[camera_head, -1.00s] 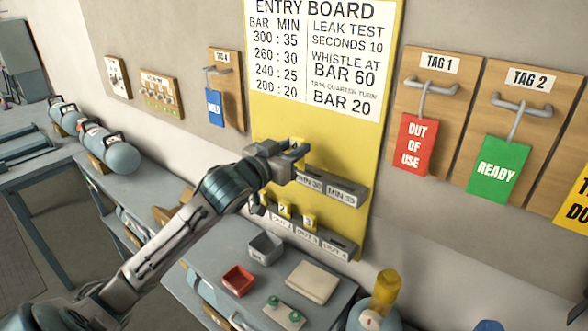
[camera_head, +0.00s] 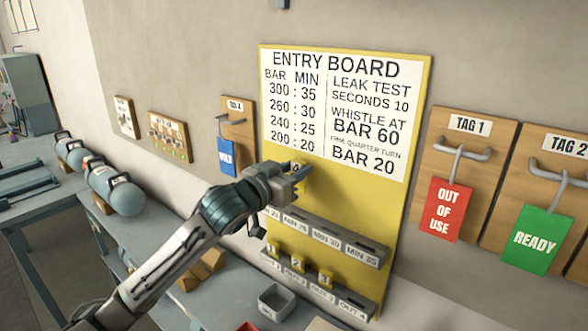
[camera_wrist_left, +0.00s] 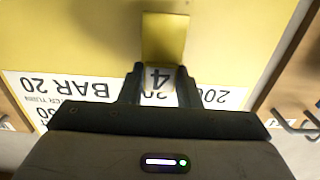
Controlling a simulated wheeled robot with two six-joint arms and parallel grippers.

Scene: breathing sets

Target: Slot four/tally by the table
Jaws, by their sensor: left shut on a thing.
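My left gripper (camera_head: 295,180) is shut on a yellow tally (camera_head: 304,178). It holds the tally in front of the yellow entry board (camera_head: 392,200), above the upper slot rail. In the left wrist view the tally (camera_wrist_left: 165,38), with a 4 on its pale label, sits between the two fingers. The upper rail (camera_head: 335,242) has MIN labels, with MIN 30 and MIN 35 legible. The lower rail (camera_head: 345,298) has OUT labels and holds tally 1 (camera_head: 272,249), tally 2 (camera_head: 298,264) and tally 3 (camera_head: 325,277). No tally shows above OUT 4. My right gripper is out of view.
TAG 1 hook board (camera_head: 461,180) with a red tag and TAG 2 board (camera_head: 545,200) with a green tag hang at right. A TAG 4 board (camera_head: 237,130) hangs left. A grey bin (camera_head: 275,302) stands on the bench below. Cylinders (camera_head: 115,188) lie at left.

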